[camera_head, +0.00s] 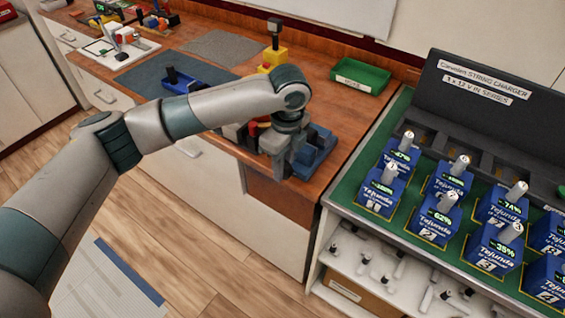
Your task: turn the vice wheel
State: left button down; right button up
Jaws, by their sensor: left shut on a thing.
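The blue vice (316,152) stands at the front right corner of the wooden bench. My left arm reaches in from the left, across the bench front, and bends down at the vice. My left gripper (277,163) points down at the vice's front side and is shut on a part of it, which looks to be the vice wheel. The wheel itself is hidden behind the gripper and wrist. Red parts (236,131) show just left of the wrist. My right gripper is not in view.
A green tray (360,76) and a yellow stand (274,56) sit behind the vice on the bench (335,112). A blue tool lies on a dark mat at the left. The charger station with several blue batteries (437,218) stands close on the right.

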aim_at(286, 165)
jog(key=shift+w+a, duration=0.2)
pick_arm(q)
jog(key=c, duration=1.6)
grip_release()
jog(key=shift+o, duration=0.2)
jog(key=shift+r, duration=0.5)
notch_tip(286, 165, up, 3)
jog(key=shift+d+r+b, duration=0.15)
jog(key=shift+r+b, duration=0.05)
jog(key=shift+b, duration=0.4)
notch_tip(286, 165, up, 13)
jog(key=b, duration=0.2)
jog(key=shift+s+d, duration=0.3)
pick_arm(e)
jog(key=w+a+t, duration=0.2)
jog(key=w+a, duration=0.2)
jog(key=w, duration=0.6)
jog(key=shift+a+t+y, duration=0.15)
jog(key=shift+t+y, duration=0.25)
